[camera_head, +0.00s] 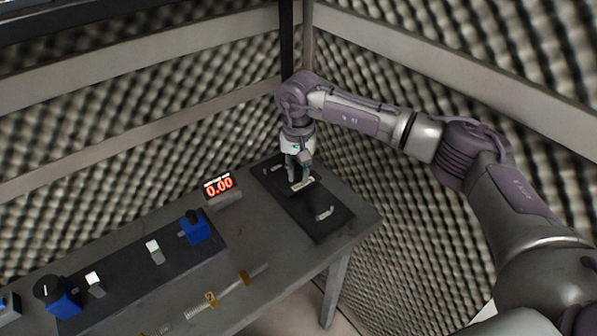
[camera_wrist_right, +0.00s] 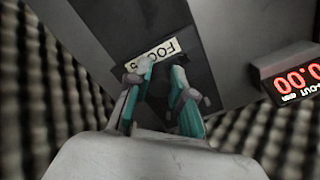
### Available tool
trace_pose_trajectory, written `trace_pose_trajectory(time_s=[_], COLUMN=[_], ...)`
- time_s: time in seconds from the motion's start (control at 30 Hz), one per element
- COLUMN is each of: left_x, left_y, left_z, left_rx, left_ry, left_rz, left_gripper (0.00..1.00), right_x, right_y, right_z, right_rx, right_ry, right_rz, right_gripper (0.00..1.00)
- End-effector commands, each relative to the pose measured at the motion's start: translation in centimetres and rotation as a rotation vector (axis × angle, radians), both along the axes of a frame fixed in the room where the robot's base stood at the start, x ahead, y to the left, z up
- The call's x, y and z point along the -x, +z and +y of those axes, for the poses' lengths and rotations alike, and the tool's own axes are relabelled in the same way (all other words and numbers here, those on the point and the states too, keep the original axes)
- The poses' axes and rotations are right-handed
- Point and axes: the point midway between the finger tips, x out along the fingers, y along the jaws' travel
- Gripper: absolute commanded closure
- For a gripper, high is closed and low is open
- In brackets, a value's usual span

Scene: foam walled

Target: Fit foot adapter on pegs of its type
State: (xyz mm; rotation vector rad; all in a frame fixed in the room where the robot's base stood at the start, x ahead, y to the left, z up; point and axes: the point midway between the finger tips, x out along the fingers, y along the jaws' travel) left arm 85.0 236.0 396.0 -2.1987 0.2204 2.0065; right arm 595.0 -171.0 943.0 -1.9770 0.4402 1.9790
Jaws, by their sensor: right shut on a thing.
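My right gripper (camera_head: 299,176) is low over a dark board (camera_head: 318,226) at the table's far right end. In the right wrist view, the gripper (camera_wrist_right: 156,85) has its teal-padded fingers over a pale label (camera_wrist_right: 160,55) whose lettering starts "FOO". It is shut on the foot adapter, which is mostly hidden by the fingers; I cannot tell whether it touches the pegs. A light piece (camera_head: 303,186) shows just below the fingers. Another small light piece (camera_head: 324,213) is nearer on the board. My left gripper is not in view.
A red-digit display (camera_head: 219,188) reading 0.00 stands left of the board. A second dark board (camera_head: 140,275) holds blue blocks (camera_head: 195,226) and white pieces (camera_head: 153,247). Brass-coloured parts (camera_head: 210,299) lie along the front. Foam walls (camera_head: 400,90) close off the back and right.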

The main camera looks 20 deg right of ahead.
Motion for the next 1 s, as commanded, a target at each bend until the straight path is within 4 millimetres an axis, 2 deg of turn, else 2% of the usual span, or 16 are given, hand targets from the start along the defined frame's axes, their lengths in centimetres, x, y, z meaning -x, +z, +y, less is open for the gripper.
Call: trace_pose_trajectory(time_s=[1.0], left_x=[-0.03], left_y=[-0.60], left_z=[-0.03], left_rx=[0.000], left_ry=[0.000], left_rz=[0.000], left_gripper=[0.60], right_x=[-0.01], right_y=[0.05], right_z=[0.00], right_rx=[0.000], right_ry=[0.000], right_rz=[-0.001], right_gripper=[1.00])
